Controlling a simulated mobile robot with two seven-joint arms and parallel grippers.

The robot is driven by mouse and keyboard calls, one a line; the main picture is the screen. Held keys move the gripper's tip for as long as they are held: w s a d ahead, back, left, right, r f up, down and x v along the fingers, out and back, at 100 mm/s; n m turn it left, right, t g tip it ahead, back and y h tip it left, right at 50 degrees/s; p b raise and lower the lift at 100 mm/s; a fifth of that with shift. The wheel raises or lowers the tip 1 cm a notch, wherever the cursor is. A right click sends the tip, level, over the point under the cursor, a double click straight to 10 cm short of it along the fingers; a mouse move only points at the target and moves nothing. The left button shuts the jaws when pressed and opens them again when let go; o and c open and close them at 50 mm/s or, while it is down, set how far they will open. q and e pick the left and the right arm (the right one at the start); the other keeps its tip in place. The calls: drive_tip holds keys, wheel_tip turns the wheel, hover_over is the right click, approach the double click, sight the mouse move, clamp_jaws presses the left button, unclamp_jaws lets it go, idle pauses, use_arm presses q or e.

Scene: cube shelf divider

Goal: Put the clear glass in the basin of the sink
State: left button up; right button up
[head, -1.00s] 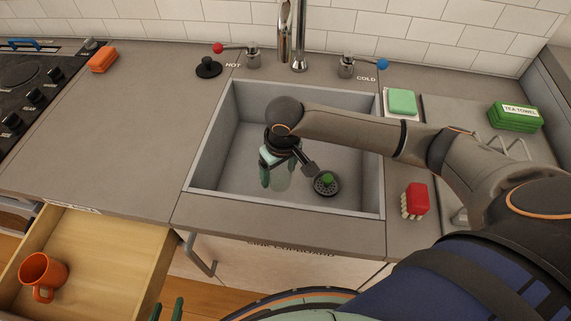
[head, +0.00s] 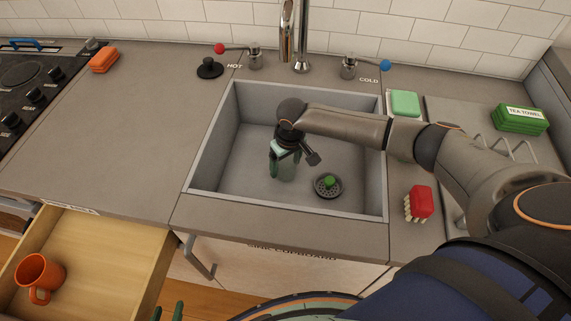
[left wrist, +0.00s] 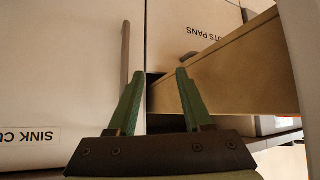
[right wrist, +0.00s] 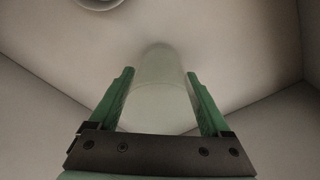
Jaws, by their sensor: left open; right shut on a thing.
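The clear glass (head: 288,172) is a pale, see-through cylinder held inside the sink basin (head: 237,160). My right gripper (head: 284,160) is shut on it, reaching down between the basin walls. In the right wrist view the glass (right wrist: 162,95) stands between the two green fingers, with the grey basin floor and walls behind it. I cannot tell whether its base touches the floor. My left gripper (left wrist: 156,92) is open and empty, low in front of the cupboard. Only its green fingertips (head: 168,311) show in the head view.
A drain strainer with a green knob (head: 328,185) sits on the basin floor, right of the glass. The tap (head: 297,40) stands behind. A red brush (head: 419,203) is right of the sink. An open drawer (head: 110,245) with an orange mug (head: 38,275) is at lower left.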

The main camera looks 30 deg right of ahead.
drive_tip(key=shift+f, duration=0.2)
drive_tip(key=o, duration=1.4)
drive_tip(key=r, duration=0.5)
drive_tip(key=s+r, duration=0.1)
drive_tip(key=r, duration=0.1)
drive_tip(key=shift+r+p, duration=0.35)
drive_tip(key=shift+p, duration=0.05)
